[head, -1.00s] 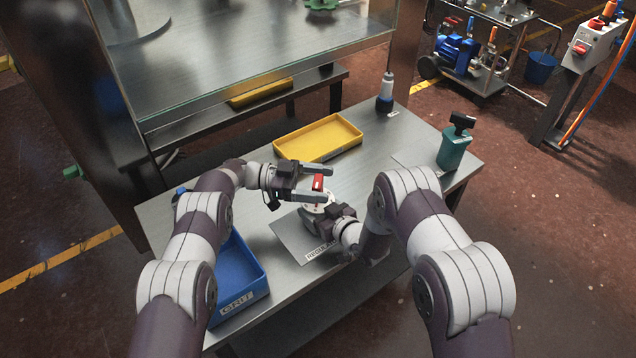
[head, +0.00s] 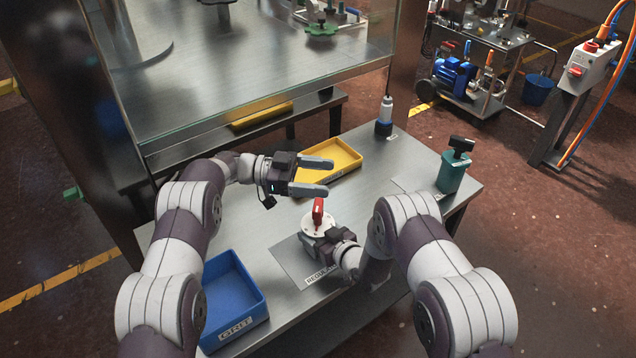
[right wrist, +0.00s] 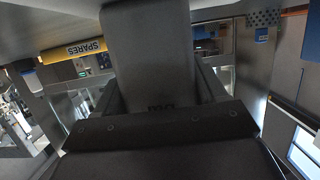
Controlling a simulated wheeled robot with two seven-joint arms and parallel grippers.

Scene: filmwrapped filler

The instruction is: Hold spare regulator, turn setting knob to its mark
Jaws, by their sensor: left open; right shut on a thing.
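The spare regulator (head: 313,227) stands on a grey mat (head: 289,262) on the metal table, with a white round dial on top. Its red setting knob (head: 318,212) stands up from the dial. My right gripper (head: 322,243) is shut on the regulator's body from the near side and hides part of it. The mark on the dial is too small to make out.
A blue GRIT bin (head: 262,308) stands at the table's near left. A yellow tray (head: 350,158) lies behind my left gripper.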

